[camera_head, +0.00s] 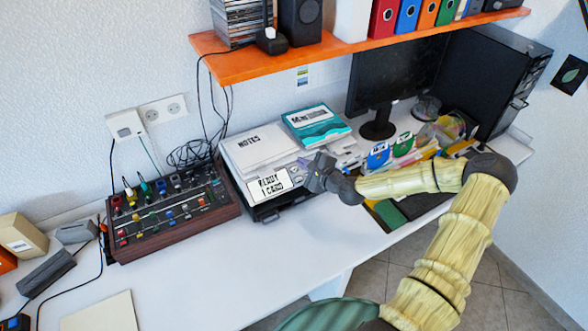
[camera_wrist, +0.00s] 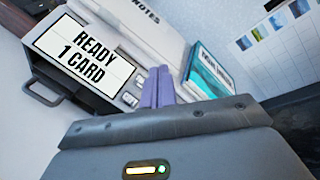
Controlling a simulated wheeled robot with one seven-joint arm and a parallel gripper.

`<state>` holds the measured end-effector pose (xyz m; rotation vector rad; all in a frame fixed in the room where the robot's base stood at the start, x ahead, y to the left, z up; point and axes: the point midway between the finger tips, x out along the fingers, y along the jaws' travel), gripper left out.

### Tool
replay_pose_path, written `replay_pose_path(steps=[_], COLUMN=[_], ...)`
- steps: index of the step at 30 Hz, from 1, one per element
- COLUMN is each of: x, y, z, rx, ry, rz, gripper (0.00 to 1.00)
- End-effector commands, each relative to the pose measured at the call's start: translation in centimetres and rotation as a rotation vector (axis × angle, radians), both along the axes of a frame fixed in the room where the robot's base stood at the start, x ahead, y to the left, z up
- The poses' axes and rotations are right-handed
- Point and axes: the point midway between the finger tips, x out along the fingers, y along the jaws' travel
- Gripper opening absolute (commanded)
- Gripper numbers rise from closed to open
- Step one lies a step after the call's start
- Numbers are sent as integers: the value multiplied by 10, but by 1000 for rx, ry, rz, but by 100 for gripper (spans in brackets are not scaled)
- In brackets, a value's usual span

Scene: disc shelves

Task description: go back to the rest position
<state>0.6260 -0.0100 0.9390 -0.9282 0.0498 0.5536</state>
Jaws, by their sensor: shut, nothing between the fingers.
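My gripper (camera_head: 312,167) is at the end of my raised arm, above the desk in the head view. In the wrist view its two purple-grey fingers (camera_wrist: 158,87) are together with nothing between them. Just beyond the fingers is a device with a sign reading "READY 1 CARD" (camera_head: 270,184); the sign also shows in the wrist view (camera_wrist: 83,52). I cannot tell whether the fingertips touch the device. A stack marked "NOTES" (camera_head: 258,150) lies on top of the device, with a teal box (camera_head: 316,125) beside it.
A mixer-like panel (camera_head: 172,212) with coloured knobs stands to the left. A monitor (camera_head: 398,75) and a black computer tower (camera_head: 490,75) stand at the back right. An orange shelf (camera_head: 225,65) hangs above.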

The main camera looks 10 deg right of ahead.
Motion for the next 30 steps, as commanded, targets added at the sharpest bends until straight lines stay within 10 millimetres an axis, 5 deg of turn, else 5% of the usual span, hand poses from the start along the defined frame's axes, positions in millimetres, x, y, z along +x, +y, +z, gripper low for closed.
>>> replay_pose_path(steps=[14, 21, 30], x=[-11, -57, -118], y=[17, 48, 45], z=[-7, -29, -26], rx=[-100, -472, -930], ry=[25, 103, 176], rz=[82, 366, 710], gripper=[0, 0, 0])
